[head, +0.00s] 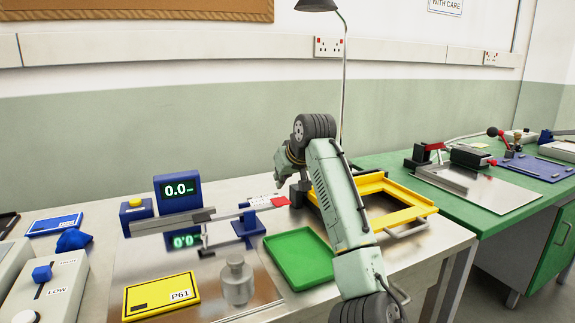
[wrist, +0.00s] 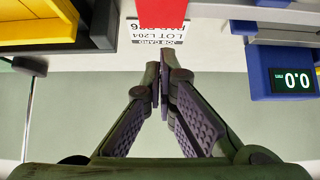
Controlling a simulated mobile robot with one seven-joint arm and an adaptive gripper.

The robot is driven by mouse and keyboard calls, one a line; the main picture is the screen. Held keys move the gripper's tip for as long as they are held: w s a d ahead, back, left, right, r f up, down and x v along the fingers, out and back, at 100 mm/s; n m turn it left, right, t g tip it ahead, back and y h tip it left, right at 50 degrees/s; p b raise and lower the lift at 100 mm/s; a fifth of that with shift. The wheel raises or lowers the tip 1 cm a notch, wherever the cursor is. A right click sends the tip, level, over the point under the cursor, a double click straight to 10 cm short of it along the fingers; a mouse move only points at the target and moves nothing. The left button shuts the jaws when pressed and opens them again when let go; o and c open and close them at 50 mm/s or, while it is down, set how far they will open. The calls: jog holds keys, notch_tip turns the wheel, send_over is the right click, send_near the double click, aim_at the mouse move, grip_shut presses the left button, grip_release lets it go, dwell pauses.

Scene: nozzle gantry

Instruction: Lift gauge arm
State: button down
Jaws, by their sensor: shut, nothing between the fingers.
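The gauge arm (head: 185,221) is a long grey bar lying nearly level in front of a blue display reading 0.0 (head: 178,190). A blue support (head: 248,225) stands near its right end. In the wrist view, which is upside down, the grey bar (wrist: 287,38) and the display (wrist: 290,82) are at the right. My gripper (wrist: 161,85) is shut with nothing between its fingers, apart from the bar. In the head view my gripper end is right of the bar, above the bench; its fingertips are hard to make out.
A white job card (wrist: 160,32) with red lies by the bar's right end. A green tray (head: 300,260), a yellow frame (head: 392,217), a metal weight (head: 237,280) and a yellow P61 plate (head: 160,296) are around. A lamp pole (head: 344,85) rises behind my arm.

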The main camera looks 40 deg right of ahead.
aim_at(285, 201)
jog(key=shift+s+f, duration=0.1)
jog(key=shift+f, duration=1.55)
jog(key=shift+d+p, duration=0.1)
jog(key=shift+p, duration=0.45)
jog(key=shift+d+f+y+p, duration=0.1)
jog(key=shift+f+y+p, duration=0.15)
jog(key=shift+p, duration=0.2)
jog(key=shift+s+d+f+m+p, duration=0.1)
jog(key=shift+d+f+m+p, duration=0.1)
jog(key=shift+f, duration=0.5)
jog(key=shift+s+d+f+m+p, duration=0.1)
jog(key=shift+d+f, duration=0.05)
jog(key=shift+f, duration=0.5)
